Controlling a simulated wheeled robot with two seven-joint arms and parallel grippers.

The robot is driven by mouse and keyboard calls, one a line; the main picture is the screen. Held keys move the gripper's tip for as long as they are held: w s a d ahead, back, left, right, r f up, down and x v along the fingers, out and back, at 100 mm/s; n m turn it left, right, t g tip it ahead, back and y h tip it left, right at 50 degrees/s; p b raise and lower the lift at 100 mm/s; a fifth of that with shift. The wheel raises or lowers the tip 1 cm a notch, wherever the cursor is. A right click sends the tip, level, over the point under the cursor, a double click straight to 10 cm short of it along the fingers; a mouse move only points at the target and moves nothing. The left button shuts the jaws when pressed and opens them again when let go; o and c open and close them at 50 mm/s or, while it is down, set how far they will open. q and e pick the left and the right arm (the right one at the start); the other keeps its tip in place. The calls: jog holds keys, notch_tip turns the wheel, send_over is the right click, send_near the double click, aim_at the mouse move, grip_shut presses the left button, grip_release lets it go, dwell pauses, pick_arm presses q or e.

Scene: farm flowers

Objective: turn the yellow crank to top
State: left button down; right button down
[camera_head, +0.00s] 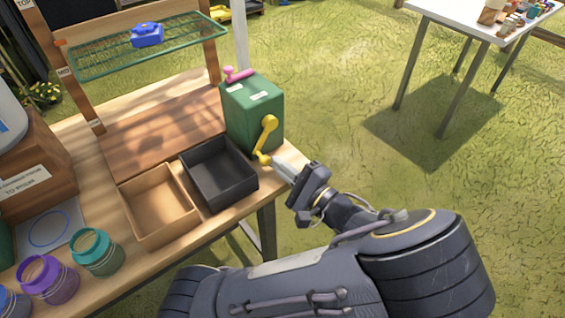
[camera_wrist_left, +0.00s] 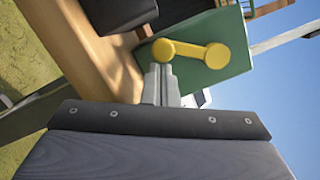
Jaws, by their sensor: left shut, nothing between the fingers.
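The yellow crank (camera_head: 267,135) is on the side of the green box (camera_head: 252,110) at the table's right end. Its arm slants down from the upper end to a knobbed lower end near the table top. My left gripper (camera_head: 278,166) is shut and empty, its tips right at the lower end of the crank. In the left wrist view, the shut fingers (camera_wrist_left: 161,72) point at the left end of the crank (camera_wrist_left: 192,52), on the green box face (camera_wrist_left: 225,75). I cannot tell whether they touch it. My right gripper is not in view.
A black open tray (camera_head: 218,172) and a wooden tray (camera_head: 157,204) stand left of the box. A pink lever (camera_head: 238,74) is on the box top. A wire shelf (camera_head: 185,42) holds a blue object (camera_head: 147,35). Open grass lies right of the table.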

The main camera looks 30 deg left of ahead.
pick_arm(q)
jog(key=s+m+p, duration=0.1)
jog(key=m+p, duration=0.1)
jog(key=s+a+r+m+p, duration=0.1)
jog(key=m+p, duration=0.1)
jog(key=shift+s+r+t+p, duration=0.1)
jog(key=shift+r+t+p, duration=0.2)
jog(key=shift+t+p, duration=0.1)
jog(key=shift+s+a+r+m+t+p, duration=0.1)
jog(key=shift+s+m+t+p, duration=0.15)
jog(key=shift+m+p, duration=0.35)
jog(key=shift+s+a+r+m+t+p, duration=0.15)
jog(key=shift+s+m+p, duration=0.15)
jog(key=shift+m+p, duration=0.3)
jog(key=shift+d+f, duration=0.1)
